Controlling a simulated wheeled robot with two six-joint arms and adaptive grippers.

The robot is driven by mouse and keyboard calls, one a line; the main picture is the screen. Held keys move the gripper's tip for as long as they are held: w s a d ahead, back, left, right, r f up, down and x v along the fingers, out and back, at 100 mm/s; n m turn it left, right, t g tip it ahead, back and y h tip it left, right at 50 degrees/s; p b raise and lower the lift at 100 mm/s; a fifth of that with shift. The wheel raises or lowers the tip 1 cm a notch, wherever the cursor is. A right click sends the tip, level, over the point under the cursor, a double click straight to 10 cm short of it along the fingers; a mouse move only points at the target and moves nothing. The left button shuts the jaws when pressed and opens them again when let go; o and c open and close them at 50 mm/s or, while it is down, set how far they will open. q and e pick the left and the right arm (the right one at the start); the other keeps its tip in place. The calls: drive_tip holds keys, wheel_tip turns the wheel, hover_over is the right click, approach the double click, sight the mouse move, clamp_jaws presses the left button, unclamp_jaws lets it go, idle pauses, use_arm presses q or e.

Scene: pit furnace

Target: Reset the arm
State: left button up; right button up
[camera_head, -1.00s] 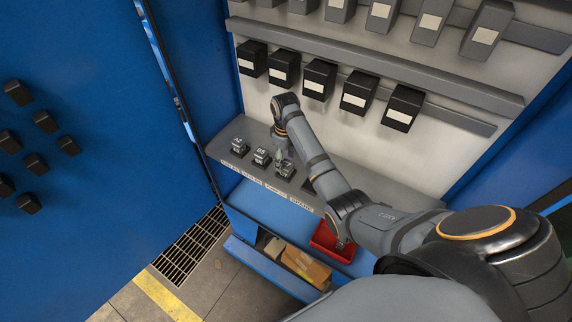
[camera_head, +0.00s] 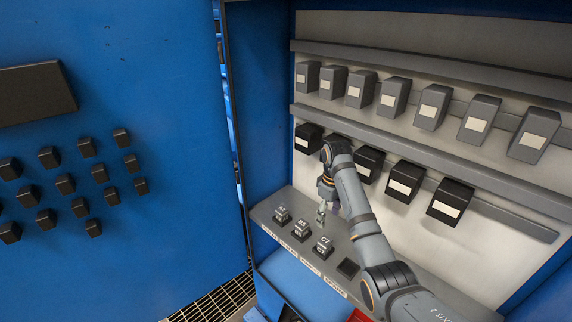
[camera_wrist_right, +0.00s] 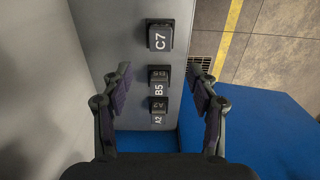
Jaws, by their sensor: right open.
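My right arm reaches in from the lower right in the head view. Its gripper (camera_head: 321,211) hangs over the grey ledge (camera_head: 264,212), behind the small labelled blocks. Its jaws are open with nothing between the fingers. The blocks A2 (camera_head: 282,214), B5 (camera_head: 301,230) and C7 (camera_head: 322,248) stand in a row on the ledge. The wrist view shows the open fingers (camera_wrist_right: 160,78) spread on both sides, with C7 (camera_wrist_right: 159,38), B5 (camera_wrist_right: 158,88) and A2 (camera_wrist_right: 158,118) below. My left gripper is out of view.
An empty dark socket (camera_head: 348,268) lies right of C7. Black modules (camera_head: 404,181) and grey modules (camera_head: 433,107) hang on rails behind the arm. A blue panel (camera_head: 180,240) with dark buttons stands at left. A floor grate (camera_head: 222,299) lies below.

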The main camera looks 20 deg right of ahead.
drive_tip(key=s+a+f+m+t, duration=0.2)
drive_tip(key=s+f, duration=1)
drive_tip(key=s+a+r+m+t, duration=0.1)
drive_tip(key=s+m, duration=0.1)
drive_tip(key=s, duration=0.6)
drive_tip(key=s+a+r+m+t, duration=0.1)
drive_tip(key=s+a+r, duration=0.1)
drive_tip(key=s, duration=0.7)
wheel_tip(320, 180, down, 32)
drive_tip(key=s+d+g+h+b, duration=0.1)
drive_tip(key=d+g+b, duration=0.15)
drive_tip(key=b, duration=0.45)
use_arm(q)
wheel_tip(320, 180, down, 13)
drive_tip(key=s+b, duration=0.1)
drive_tip(key=b, duration=0.5)
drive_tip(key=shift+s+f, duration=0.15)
use_arm(e)
drive_tip(key=s+f, duration=0.9)
drive_tip(key=f, duration=0.3)
drive_tip(key=s+d+f, duration=0.1)
drive_tip(key=s+f, duration=0.9)
drive_tip(key=f, duration=0.2)
drive_tip(key=shift+s+d+f, duration=0.2)
drive_tip(key=shift+d+f, duration=0.05)
